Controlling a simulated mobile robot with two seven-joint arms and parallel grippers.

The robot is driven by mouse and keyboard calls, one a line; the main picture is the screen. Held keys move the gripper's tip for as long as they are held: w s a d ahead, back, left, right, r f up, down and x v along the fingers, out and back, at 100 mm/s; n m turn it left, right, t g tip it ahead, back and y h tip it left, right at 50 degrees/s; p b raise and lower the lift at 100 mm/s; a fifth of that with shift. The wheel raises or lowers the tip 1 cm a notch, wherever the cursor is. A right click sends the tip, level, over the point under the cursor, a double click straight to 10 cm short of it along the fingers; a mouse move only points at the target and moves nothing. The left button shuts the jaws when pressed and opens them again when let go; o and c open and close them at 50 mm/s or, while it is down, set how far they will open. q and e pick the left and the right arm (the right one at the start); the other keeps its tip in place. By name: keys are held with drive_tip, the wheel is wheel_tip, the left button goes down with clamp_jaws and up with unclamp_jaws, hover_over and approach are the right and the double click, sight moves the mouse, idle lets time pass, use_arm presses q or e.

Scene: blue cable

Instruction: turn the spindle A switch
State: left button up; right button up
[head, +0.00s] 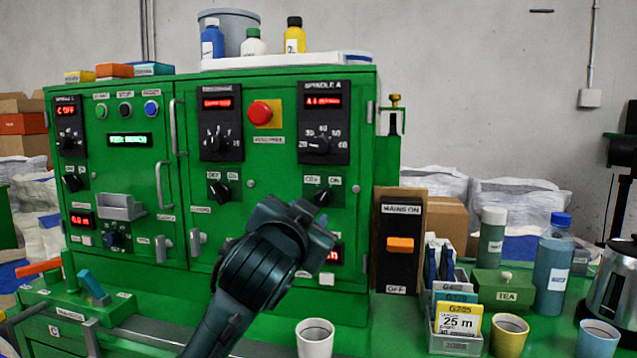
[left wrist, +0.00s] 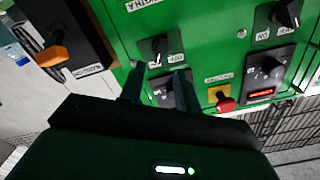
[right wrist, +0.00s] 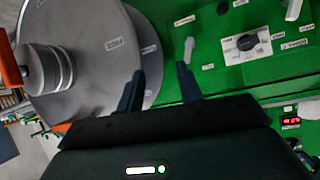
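The spindle A switch (head: 322,196) is a black knob between small OFF and ON labels, below the SPINDLE A dial panel (head: 323,122) on the green cabinet. It also shows in the left wrist view (left wrist: 158,47), upside down, with its pointer tilted. My left gripper (head: 305,222) is just below and left of the switch in the head view. In the left wrist view its fingers (left wrist: 159,88) are apart and empty, with the knob beyond their tips; I see no contact. My right gripper (right wrist: 159,88) is open and empty, outside the head view.
A similar switch (head: 220,193) and a red button (head: 260,113) are on the same cabinet. The mains box (head: 401,240) with an orange lever stands at right. Cups and bottles crowd the right bench. A grey reel (right wrist: 90,55) is near my right gripper.

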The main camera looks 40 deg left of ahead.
sight(320, 201)
use_arm(q)
drive_tip(key=x, duration=0.8)
clamp_jaws()
